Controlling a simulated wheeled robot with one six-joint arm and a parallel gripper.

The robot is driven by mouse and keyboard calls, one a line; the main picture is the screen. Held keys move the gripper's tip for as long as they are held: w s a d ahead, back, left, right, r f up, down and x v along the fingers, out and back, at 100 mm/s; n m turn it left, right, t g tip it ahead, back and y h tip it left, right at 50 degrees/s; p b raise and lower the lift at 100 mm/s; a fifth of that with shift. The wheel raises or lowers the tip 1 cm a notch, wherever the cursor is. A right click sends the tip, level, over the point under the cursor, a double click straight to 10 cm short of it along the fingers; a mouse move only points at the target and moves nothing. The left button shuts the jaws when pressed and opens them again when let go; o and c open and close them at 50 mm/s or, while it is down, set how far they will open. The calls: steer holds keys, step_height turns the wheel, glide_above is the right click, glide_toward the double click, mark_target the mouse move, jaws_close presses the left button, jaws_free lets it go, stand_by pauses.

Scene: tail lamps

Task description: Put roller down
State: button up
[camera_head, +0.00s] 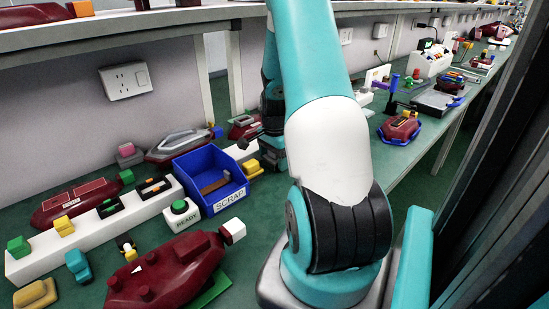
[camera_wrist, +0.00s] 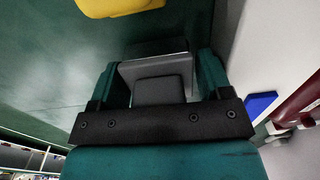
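In the wrist view, my gripper (camera_wrist: 160,82) has its two teal fingers on either side of a grey block-like piece with a darker part beyond it. I take this piece to be the roller (camera_wrist: 158,91). It fills the space between the fingers and appears held, though its full shape is hidden. In the head view, my arm's far end comes down at the bench behind the blue scrap bin (camera_head: 211,203), and my own arm hides much of it. The green bench (camera_wrist: 75,60) shows below the gripper in the wrist view.
A yellow block (camera_wrist: 120,6) lies near the gripper. A white rail (camera_head: 95,229), a READY button box (camera_head: 181,215) and a dark red lamp (camera_head: 168,274) stand in the head view's left half. Another red lamp on a blue stand (camera_head: 399,129) is at right.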

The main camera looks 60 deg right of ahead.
steer(key=shift+s+a+f, duration=0.2)
steer(key=shift+s+f, duration=0.1)
steer(key=shift+f, duration=0.2)
steer(key=r+p, duration=0.1)
steer(key=r, duration=1.2)
steer(key=shift+w+d+r+p, duration=0.15)
steer(key=shift+w+r+p, duration=0.05)
steer(key=shift+p, duration=0.2)
steer(key=w+a+r+n+y, duration=0.15)
steer(key=a+n, duration=0.35)
steer(key=a, duration=0.5)
steer(key=w+a+r+n+t, duration=0.1)
steer(key=w+a+r+n, duration=0.15)
steer(key=a+n, duration=0.55)
steer(key=w+a+r+n+y, duration=0.1)
steer(key=a+r+n, duration=0.2)
steer(key=a, duration=0.9)
steer(key=s+a+r+n+g+y, duration=0.1)
steer(key=s+a+r+n+y, duration=0.1)
steer(key=s+a+n, duration=1)
steer(key=s+a, duration=0.2)
steer(key=a, duration=0.2)
steer(key=shift+r+n, duration=0.4)
